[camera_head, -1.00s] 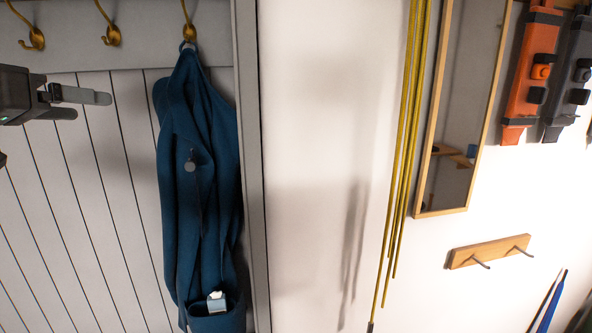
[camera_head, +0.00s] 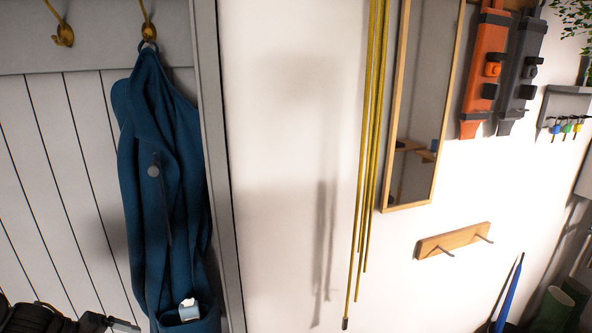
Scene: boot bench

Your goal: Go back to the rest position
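My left gripper (camera_head: 122,326) is at the lower left edge of the head view, cut off by the bottom of the picture. A grey finger shows beside dark, ribbed arm parts. It is near the lower left of the blue coat, and I cannot tell whether it touches the coat. Whether it is open or shut does not show, and I see nothing held. The blue coat (camera_head: 165,190) hangs from a brass hook (camera_head: 148,28), with a small white-and-blue item (camera_head: 189,309) in its pocket. My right gripper is not in view.
Another brass hook (camera_head: 62,34) is empty. Yellow poles (camera_head: 368,150), a wood-framed mirror (camera_head: 425,100), a peg rail (camera_head: 453,241) and orange and dark wall-mounted items (camera_head: 486,65) are on the right. A blue pointed item (camera_head: 509,292) stands lower right. The white wall between coat and poles is clear.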

